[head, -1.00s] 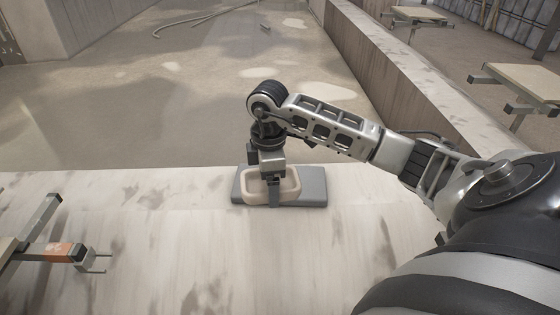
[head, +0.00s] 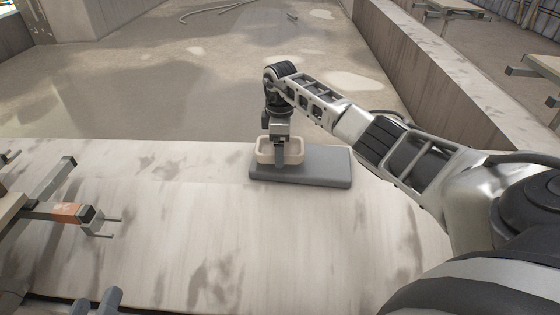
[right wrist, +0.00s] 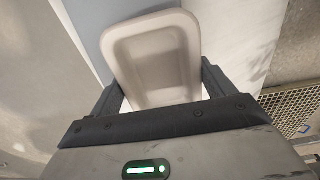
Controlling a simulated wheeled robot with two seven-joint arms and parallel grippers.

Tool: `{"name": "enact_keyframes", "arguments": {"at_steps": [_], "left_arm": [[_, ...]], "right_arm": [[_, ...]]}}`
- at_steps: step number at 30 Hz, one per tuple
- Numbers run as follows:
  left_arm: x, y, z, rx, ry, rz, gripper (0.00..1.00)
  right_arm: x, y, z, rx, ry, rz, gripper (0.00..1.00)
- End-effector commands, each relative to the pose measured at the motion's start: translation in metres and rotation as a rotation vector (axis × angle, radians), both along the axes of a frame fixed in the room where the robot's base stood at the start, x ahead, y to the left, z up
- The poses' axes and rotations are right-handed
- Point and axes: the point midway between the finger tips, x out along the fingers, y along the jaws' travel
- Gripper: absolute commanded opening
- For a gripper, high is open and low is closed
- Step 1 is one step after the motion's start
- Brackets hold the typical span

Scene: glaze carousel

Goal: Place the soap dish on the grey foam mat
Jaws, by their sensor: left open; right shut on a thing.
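The soap dish (head: 266,156) is a shallow beige tray with rounded corners. My right gripper (head: 281,158) is shut on it from above, and the dish also fills the middle of the right wrist view (right wrist: 152,55). The grey foam mat (head: 328,169) lies flat on the pale bench, partly hidden by the dish. The dish appears over the mat's left part; I cannot tell whether it touches. A blue-grey strip of the mat (right wrist: 88,22) shows beside the dish in the right wrist view.
The pale stained bench (head: 210,235) is clear in front of the mat and between it and my left gripper. Its far edge runs just behind the mat. A low concrete wall (head: 440,75) stands beyond on the right.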

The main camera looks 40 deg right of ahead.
Motion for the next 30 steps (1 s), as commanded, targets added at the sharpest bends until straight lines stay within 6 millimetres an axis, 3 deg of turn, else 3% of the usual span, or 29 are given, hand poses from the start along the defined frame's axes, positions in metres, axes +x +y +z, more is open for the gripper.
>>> {"name": "enact_keyframes", "arguments": {"at_steps": [4, 9, 21, 22, 23, 24, 30], "left_arm": [[0.000, -0.001, -0.001, -0.026, -0.005, -0.002, 0.45], [0.005, -0.002, 0.008, -0.076, -0.074, -0.006, 0.45], [0.008, -0.001, 0.016, -0.069, -0.113, -0.001, 0.45], [0.008, -0.001, 0.016, -0.068, -0.115, -0.001, 0.45], [0.008, -0.001, 0.016, -0.067, -0.115, -0.001, 0.45], [0.008, -0.001, 0.016, -0.067, -0.114, -0.001, 0.45], [0.008, -0.001, 0.017, -0.067, -0.114, -0.001, 0.45]], "right_arm": [[0.005, -0.001, -0.008, 0.002, -0.001, 0.002, 0.52], [0.004, -0.001, -0.035, 0.001, 0.000, 0.001, 0.52], [0.004, -0.002, -0.038, 0.000, -0.001, 0.001, 0.52], [0.004, -0.002, -0.038, 0.000, 0.000, 0.001, 0.87], [0.004, -0.002, -0.038, 0.000, 0.000, 0.001, 0.96], [0.004, -0.002, -0.038, 0.000, 0.000, 0.001, 1.00], [0.004, -0.002, -0.037, 0.000, 0.000, 0.001, 1.00]]}}
